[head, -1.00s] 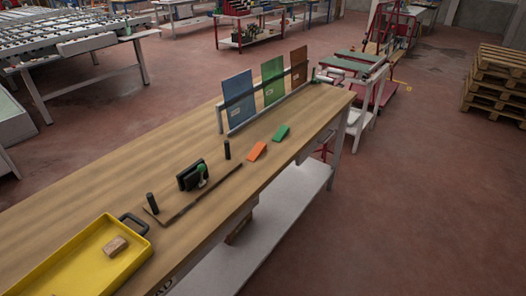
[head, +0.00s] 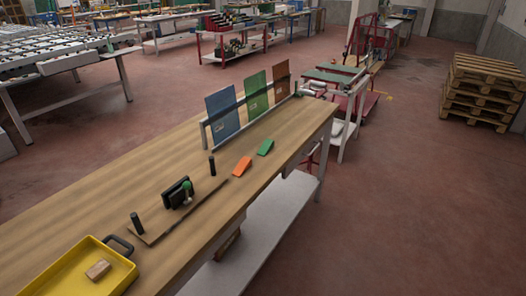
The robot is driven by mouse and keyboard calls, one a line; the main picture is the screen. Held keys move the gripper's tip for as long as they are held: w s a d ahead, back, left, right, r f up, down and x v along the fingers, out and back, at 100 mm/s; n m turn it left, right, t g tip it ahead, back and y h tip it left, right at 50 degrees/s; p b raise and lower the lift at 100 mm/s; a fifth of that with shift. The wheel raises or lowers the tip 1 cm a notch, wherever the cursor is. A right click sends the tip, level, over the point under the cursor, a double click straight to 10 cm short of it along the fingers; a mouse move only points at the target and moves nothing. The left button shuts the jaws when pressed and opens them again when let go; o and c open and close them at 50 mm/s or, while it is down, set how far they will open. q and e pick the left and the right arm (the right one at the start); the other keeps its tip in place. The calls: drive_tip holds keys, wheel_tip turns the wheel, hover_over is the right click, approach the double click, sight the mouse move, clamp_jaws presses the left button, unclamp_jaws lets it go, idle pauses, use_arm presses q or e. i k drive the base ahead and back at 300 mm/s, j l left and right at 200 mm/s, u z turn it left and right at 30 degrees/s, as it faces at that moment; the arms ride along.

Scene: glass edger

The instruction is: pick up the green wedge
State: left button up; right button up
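The green wedge (head: 265,147) lies on the wooden workbench (head: 110,200), near its right edge. An orange wedge (head: 242,166) lies beside it, nearer to me and a little to the left, apart from it. Nothing covers the green wedge. Neither of my grippers shows in the head view.
Blue (head: 222,115), green (head: 256,94) and brown (head: 281,81) panels stand in a rack behind the wedges. A black clamp-like fixture (head: 177,193) with dark posts and a yellow tray (head: 62,276) holding a wooden block (head: 98,270) are nearer.

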sight(268, 144)
drive_tip(key=u, duration=0.7)
drive_tip(key=i+l+u, duration=0.2)
drive_tip(key=l+u, duration=0.25)
drive_tip(key=l, duration=0.15)
drive_tip(key=l+u, duration=0.5)
drive_tip(key=l, duration=0.15)
drive_tip(key=l+u, duration=0.45)
drive_tip(key=l, duration=0.2)
